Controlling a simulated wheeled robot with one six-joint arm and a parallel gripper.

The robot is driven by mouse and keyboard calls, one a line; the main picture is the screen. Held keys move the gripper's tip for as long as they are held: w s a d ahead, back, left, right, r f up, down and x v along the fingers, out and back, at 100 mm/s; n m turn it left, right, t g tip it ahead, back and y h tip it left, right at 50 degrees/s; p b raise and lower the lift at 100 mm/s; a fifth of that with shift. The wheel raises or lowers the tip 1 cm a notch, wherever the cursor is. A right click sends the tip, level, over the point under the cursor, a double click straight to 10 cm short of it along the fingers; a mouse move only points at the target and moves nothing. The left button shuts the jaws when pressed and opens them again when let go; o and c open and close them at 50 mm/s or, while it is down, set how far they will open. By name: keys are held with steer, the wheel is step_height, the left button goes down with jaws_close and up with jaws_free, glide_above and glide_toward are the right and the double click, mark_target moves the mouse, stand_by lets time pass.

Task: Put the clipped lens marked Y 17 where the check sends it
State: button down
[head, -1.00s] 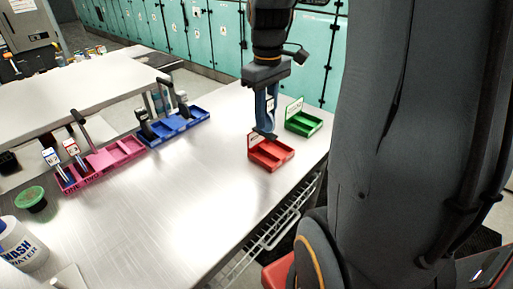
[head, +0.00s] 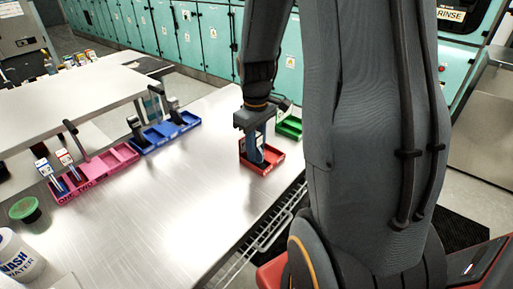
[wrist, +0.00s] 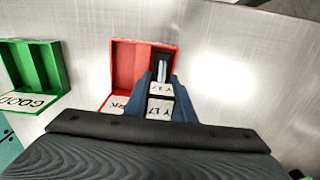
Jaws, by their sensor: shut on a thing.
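The clipped lens (wrist: 162,73) hangs in my gripper (wrist: 161,88) with its white tag toward the wrist camera; the tag reads Y 17. My gripper is shut on it and also shows in the head view (head: 258,150). The jaws are low over the red tray (wrist: 128,62), with the lens over its right part in the wrist view. I cannot tell whether the lens touches the tray floor. The red tray's label is partly hidden by the gripper; only its last letters, RK, show. The green tray (wrist: 58,68) is labelled GOOD and is left of the red one.
In the head view a blue rack (head: 165,133) and a pink rack (head: 98,170) holding upright tagged items stand at left. A green-lidded jar (head: 25,209) and a wash water bottle (head: 18,255) are at the near left. The table's middle is clear.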

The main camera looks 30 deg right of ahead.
steer(key=shift+f, duration=0.15)
steer(key=c, duration=1.5)
jaws_free()
step_height(320, 180, up, 12)
steer(key=b, duration=0.2)
steer(key=shift+r+b, duration=0.2)
steer(key=shift+b, duration=0.15)
